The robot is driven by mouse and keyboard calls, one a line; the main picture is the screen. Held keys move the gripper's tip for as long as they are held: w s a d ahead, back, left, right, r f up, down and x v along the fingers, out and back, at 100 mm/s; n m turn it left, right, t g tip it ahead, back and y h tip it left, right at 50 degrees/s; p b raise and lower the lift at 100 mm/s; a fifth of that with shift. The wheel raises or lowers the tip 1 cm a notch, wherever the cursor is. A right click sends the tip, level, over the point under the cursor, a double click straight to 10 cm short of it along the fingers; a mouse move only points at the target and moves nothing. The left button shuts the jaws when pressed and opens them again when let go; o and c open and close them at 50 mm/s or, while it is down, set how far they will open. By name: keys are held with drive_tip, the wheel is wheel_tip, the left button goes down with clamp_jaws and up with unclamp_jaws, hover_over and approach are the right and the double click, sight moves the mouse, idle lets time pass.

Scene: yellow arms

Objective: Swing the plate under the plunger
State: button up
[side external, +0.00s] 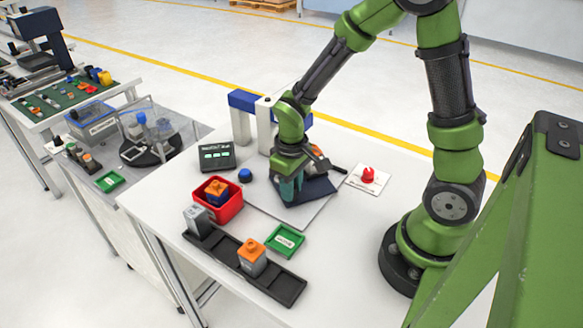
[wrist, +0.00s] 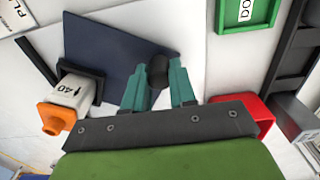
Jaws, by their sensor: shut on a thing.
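The dark blue plate (side external: 318,190) lies on a light board on the white table. It also fills the upper middle of the wrist view (wrist: 105,45). A black knob (wrist: 158,70) stands at one corner of it. My gripper (wrist: 157,90) has its teal fingers on either side of the knob, shut on it; in the side view the gripper (side external: 288,190) is low over the plate. A grey block with an orange top (wrist: 68,97), marked 40, sits in a black holder at the plate's other end. The blue-topped press frame (side external: 243,100) stands behind my wrist; its plunger is hidden or unclear.
A red bin (side external: 233,208), a black rail (side external: 285,285) with blocks, and a green tray (side external: 285,240) stand in front. A display box (side external: 215,157) and blue button (side external: 245,175) are left. A red button (side external: 368,175) is right. A black bar (wrist: 38,62) lies near the plate.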

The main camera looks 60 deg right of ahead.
sight(306, 190)
drive_tip(key=shift+s+d, duration=0.15)
drive_tip(key=shift+s, duration=0.15)
drive_tip(key=shift+s+d+f, duration=0.15)
drive_tip(key=shift+s+d, duration=0.3)
drive_tip(key=shift+d, duration=0.45)
drive_tip(key=shift+d, duration=0.95)
drive_tip(key=shift+w+d, duration=0.1)
drive_tip(key=shift+d, duration=0.05)
drive_tip(key=shift+o, duration=0.2)
drive_tip(key=shift+d, duration=0.15)
drive_tip(key=o, duration=0.5)
drive_tip(key=shift+d+r, duration=0.1)
drive_tip(key=shift+r, duration=0.1)
drive_tip(key=shift+o, duration=0.2)
